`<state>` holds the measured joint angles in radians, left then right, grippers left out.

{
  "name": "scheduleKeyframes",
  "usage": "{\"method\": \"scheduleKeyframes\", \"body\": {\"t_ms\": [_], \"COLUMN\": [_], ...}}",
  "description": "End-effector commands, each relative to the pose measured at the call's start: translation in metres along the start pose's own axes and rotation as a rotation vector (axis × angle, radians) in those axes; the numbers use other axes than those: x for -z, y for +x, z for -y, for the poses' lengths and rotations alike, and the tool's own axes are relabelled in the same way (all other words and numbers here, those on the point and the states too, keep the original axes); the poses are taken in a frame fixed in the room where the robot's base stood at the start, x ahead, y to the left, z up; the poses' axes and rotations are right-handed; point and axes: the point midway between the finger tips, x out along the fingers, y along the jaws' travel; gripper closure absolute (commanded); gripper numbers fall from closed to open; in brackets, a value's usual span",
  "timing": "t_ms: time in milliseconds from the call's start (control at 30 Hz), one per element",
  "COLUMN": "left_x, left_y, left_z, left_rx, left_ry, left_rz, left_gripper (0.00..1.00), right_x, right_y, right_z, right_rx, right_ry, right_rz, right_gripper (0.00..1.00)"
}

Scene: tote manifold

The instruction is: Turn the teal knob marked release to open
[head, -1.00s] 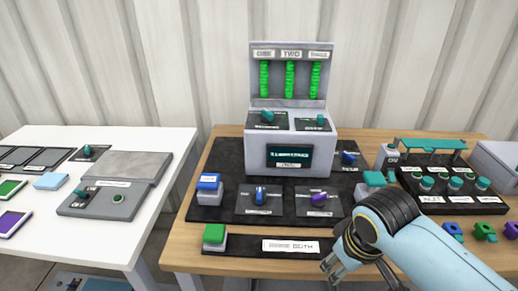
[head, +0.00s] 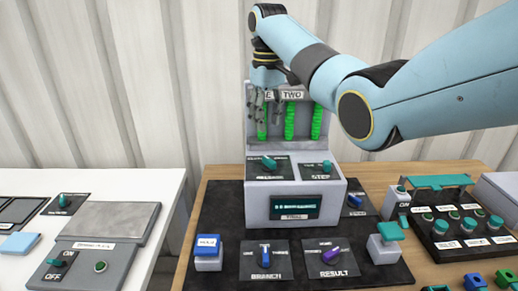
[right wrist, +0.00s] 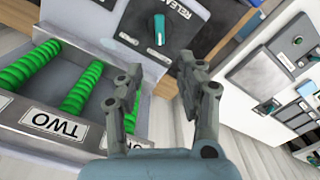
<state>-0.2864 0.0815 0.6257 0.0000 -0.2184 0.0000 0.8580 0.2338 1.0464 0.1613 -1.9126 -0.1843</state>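The teal knob (head: 268,161) sits at the left on the top of the grey machine box. In the right wrist view the same knob (right wrist: 160,29) stands on a dark plate, with a partly cut-off label that begins RELE. My right gripper (head: 265,112) points down above and behind the knob, in front of the green columns, and does not touch it. In the right wrist view the right gripper (right wrist: 160,75) has its fingers apart with nothing between them; the knob lies beyond the fingertips. My left gripper is not in view.
A second teal knob (head: 326,166) marked STEP sits to the right on the same box. Green ribbed columns (head: 290,120) stand behind, under label plates. BRANCH (head: 266,256) and RESULT (head: 331,256) knobs are in front. A teal button panel (head: 460,230) stands at the right.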

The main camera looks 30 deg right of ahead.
Motion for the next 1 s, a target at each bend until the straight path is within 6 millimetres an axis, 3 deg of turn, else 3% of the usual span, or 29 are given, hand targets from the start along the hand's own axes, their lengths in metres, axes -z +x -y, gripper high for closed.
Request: {"method": "scheduleKeyframes", "body": {"t_ms": [233, 400, 600, 1000], "left_x": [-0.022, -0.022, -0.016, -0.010], "left_y": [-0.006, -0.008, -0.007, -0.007], "left_z": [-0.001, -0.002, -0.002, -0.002], "left_rx": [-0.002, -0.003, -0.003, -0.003], "left_ry": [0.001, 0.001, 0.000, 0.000], "left_rz": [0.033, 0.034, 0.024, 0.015], "left_gripper": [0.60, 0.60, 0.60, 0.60], "right_x": [-0.001, -0.001, 0.000, 0.000], "right_y": [0.036, 0.070, 0.098, 0.106], "right_z": [0.000, 0.000, 0.000, 0.000], "right_rx": [0.002, 0.002, 0.002, 0.000], "right_ry": [0.000, 0.000, 0.000, 0.000], "right_rz": [0.007, 0.004, 0.002, -0.001], "right_gripper": [0.62, 0.62, 0.62, 0.64]}}
